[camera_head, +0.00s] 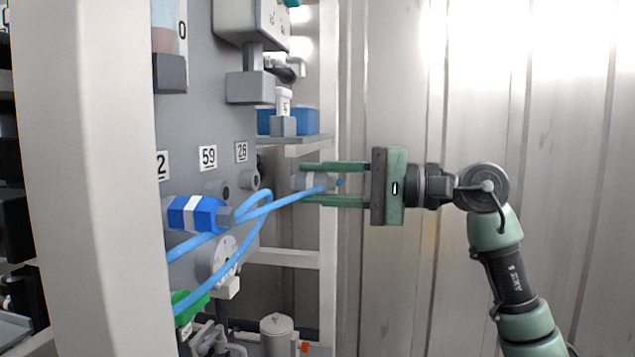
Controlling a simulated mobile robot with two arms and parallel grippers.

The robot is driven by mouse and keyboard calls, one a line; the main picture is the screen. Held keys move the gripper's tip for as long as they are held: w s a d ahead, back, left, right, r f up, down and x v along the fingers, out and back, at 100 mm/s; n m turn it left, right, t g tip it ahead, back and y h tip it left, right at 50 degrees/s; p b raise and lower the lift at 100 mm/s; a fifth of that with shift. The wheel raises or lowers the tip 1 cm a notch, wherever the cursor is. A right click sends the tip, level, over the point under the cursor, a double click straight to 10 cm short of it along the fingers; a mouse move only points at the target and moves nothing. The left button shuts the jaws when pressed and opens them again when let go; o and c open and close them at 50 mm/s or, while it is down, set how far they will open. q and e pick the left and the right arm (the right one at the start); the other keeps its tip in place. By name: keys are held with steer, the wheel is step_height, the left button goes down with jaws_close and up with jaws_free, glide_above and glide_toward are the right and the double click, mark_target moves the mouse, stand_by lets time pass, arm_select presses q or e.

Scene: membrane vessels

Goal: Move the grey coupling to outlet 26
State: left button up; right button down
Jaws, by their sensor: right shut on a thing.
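The grey coupling (311,181) has a pale band and is held between the green fingers of my right gripper (318,184), which is shut on it. A blue hose runs from the coupling down to the left. Outlet 26 (249,180) is a short grey port on the grey panel, below the label 26 (241,152). It looks empty. The coupling is to the right of the outlet, apart from it, at nearly the same height. My left gripper is not in view.
The outlet under label 59 (208,158) looks empty. A blue coupling (197,213) sits at the panel near the label ending in 2. Looped blue hose (262,207) hangs below the outlets. A dial (222,256) is lower down. A pale post (95,180) stands at left.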

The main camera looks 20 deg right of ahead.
mark_target(303, 181)
steer(key=shift+p+x, duration=0.65)
steer(key=shift+x, duration=0.9)
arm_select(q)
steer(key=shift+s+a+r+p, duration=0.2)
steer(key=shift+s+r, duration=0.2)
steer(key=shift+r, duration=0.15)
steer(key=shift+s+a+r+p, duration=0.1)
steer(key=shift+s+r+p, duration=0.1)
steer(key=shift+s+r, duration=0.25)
arm_select(e)
steer(key=shift+x, duration=1.15)
arm_select(q)
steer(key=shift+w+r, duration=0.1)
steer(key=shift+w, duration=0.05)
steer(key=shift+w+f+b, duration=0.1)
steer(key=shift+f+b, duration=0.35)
steer(key=shift+b, duration=0.05)
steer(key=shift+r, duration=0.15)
arm_select(e)
steer(key=shift+w+a, duration=0.3)
steer(key=shift+a, duration=0.25)
steer(key=c, duration=0.9)
jaws_free()
